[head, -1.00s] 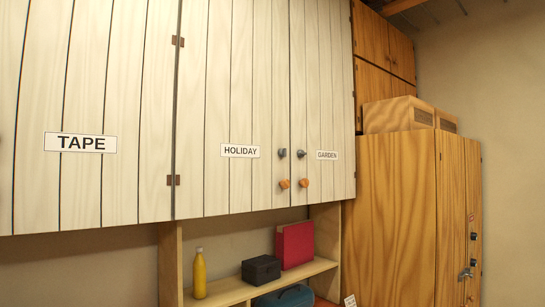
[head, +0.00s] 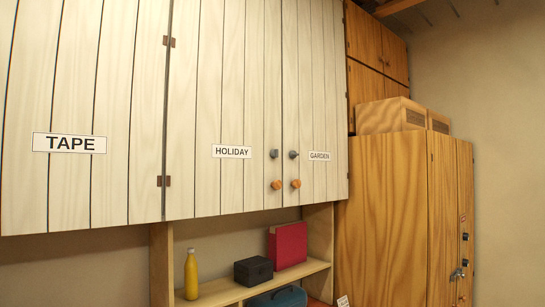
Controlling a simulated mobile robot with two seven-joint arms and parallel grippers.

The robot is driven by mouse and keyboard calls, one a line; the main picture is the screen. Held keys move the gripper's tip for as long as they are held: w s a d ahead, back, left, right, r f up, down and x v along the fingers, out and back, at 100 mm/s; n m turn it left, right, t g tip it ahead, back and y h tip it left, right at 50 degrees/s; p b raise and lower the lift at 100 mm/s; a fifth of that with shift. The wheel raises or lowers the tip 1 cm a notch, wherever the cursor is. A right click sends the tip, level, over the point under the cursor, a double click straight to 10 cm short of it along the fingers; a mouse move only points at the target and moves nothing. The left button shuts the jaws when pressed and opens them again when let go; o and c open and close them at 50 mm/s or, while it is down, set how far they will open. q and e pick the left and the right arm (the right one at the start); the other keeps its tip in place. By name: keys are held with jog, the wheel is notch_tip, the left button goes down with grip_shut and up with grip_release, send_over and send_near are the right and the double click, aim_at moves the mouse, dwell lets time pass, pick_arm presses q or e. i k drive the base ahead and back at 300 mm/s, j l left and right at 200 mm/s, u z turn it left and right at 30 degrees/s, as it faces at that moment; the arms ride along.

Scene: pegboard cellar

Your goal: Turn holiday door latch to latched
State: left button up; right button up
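The holiday door (head: 210,90) is a pale plank cabinet door with a white HOLIDAY label (head: 231,151), and it looks closed. Near its right edge are a dark grey latch knob (head: 274,154) and, below it, a round orange-brown knob (head: 276,184). The garden door (head: 318,100) beside it carries a similar dark latch (head: 293,154) and orange-brown knob (head: 295,183). The latch's exact setting is too small to tell. Neither of my grippers shows in the head view.
A tall wooden cabinet (head: 385,220) stands at the right. The TAPE door (head: 85,80) is at the left.

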aim_at(274, 153)
jog(key=l+u, duration=0.1)
jog(key=u, duration=0.25)
jog(key=i+l+u, duration=0.1)
jog(key=u, duration=0.25)
jog(key=l+u, duration=0.1)
jog(key=u, duration=0.2)
jog(key=l+u, duration=0.35)
jog(key=l, duration=0.15)
jog(key=l+u, duration=0.3)
jog(key=l, duration=0.25)
jog(key=l+u, duration=0.1)
jog(key=l, duration=0.85)
jog(key=k+l+u, duration=0.1)
jog(key=l, duration=0.85)
